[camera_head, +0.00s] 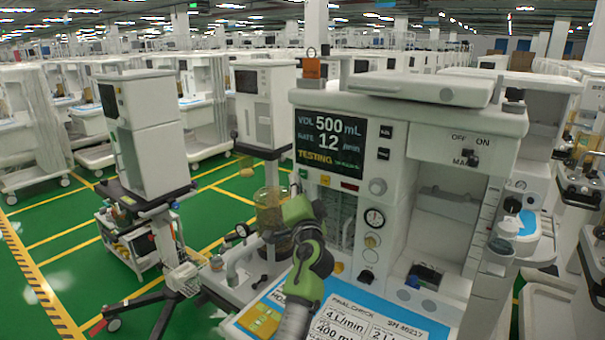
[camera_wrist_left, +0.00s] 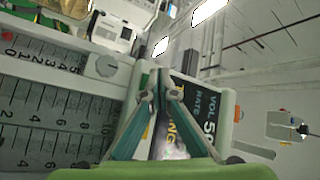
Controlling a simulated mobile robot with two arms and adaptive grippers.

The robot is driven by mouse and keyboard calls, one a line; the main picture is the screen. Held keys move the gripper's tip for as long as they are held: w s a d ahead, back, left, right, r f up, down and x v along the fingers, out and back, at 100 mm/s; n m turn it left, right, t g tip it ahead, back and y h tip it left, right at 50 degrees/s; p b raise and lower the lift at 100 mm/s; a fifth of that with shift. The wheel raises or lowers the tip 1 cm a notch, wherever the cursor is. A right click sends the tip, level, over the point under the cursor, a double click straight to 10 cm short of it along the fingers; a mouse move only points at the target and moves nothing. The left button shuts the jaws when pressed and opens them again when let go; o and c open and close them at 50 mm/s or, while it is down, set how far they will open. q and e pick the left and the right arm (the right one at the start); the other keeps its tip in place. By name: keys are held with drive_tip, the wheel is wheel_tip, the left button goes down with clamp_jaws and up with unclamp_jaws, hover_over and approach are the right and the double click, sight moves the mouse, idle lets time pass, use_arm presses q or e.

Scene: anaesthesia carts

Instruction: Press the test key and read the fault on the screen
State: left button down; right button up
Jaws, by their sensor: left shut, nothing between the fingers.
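The screen (camera_head: 331,139) on the white anaesthesia machine reads VOL 500 mL, RATE 12 /min and TESTING in yellow, with small print beside it too fine to read. It shows sideways in the wrist view (camera_wrist_left: 205,97), partly covered by my fingers. Below it are a small green key (camera_head: 303,173), a yellow-orange key (camera_head: 325,180) and a red one (camera_head: 349,186); I cannot tell which is the test key. My left gripper (camera_head: 296,190) is just below the screen's lower left. In the wrist view its fingertips (camera_wrist_left: 160,83) are together and empty; contact with a key cannot be told.
A clear canister (camera_head: 269,208) stands just left of my arm. Knobs and a gauge (camera_head: 374,218) are right of it. Other carts stand left; green floor (camera_head: 60,220) lies between them.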

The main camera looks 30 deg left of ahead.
use_arm(q)
drive_tip(key=s+p, duration=0.2)
drive_tip(key=s, duration=0.3)
drive_tip(key=shift+a, duration=0.2)
idle(0.3)
idle(0.7)
